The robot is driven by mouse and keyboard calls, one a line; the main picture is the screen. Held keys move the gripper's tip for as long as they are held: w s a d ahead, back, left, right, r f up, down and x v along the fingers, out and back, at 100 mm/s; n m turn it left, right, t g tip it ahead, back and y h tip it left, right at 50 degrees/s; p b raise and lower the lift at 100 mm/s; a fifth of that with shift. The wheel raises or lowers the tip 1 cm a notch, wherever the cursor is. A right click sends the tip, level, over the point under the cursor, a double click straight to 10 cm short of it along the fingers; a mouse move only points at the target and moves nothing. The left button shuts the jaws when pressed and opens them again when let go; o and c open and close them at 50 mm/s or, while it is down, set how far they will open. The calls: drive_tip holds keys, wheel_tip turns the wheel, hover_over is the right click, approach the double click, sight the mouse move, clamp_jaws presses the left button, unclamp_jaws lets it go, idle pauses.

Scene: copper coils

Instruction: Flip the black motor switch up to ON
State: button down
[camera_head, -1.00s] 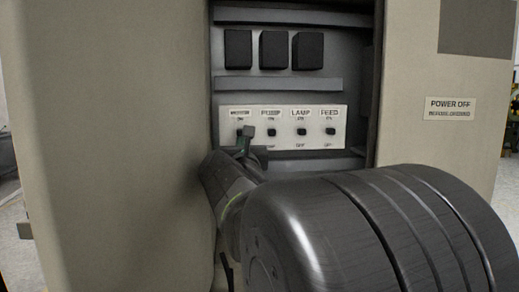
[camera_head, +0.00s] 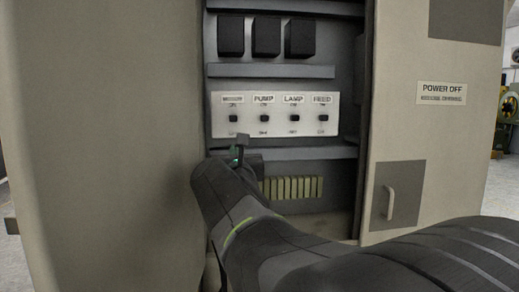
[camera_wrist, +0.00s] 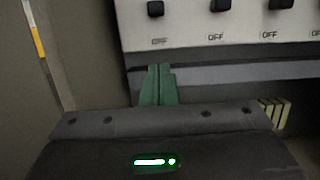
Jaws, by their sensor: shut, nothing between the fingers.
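The black motor switch (camera_head: 233,119) is the leftmost small knob on the white switch panel (camera_head: 275,130). It also shows at the top of the wrist view (camera_wrist: 155,8), above an OFF mark. It stands in line with the neighbouring knobs; I cannot tell clearly whether it is up or down. My gripper (camera_head: 240,141) is just below the panel, under the motor switch and apart from it. In the wrist view its green fingers (camera_wrist: 159,68) are together with nothing between them, their tips below the panel's lower edge.
The pump (camera_head: 264,118), lamp (camera_head: 294,118) and feed (camera_head: 323,118) switches sit to the right. A grey rail (camera_head: 310,153) runs below the panel, with pale terminal blocks (camera_head: 292,188) under it. The cabinet's left wall (camera_head: 110,130) stands close beside my arm.

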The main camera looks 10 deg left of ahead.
drive_tip(key=shift+v, duration=2.5)
drive_tip(key=shift+w+f, duration=0.1)
drive_tip(key=p+x, duration=0.1)
drive_tip(key=x, duration=0.8)
drive_tip(key=shift+w, duration=0.15)
drive_tip(key=shift+s+d+f+p, duration=0.1)
drive_tip(key=shift+s+f+p, duration=0.25)
drive_tip(key=shift+f, duration=0.2)
drive_tip(key=shift+s+f+p, duration=0.25)
drive_tip(key=shift+f+p, duration=0.1)
drive_tip(key=shift+f, duration=0.25)
drive_tip(key=shift+w, duration=0.1)
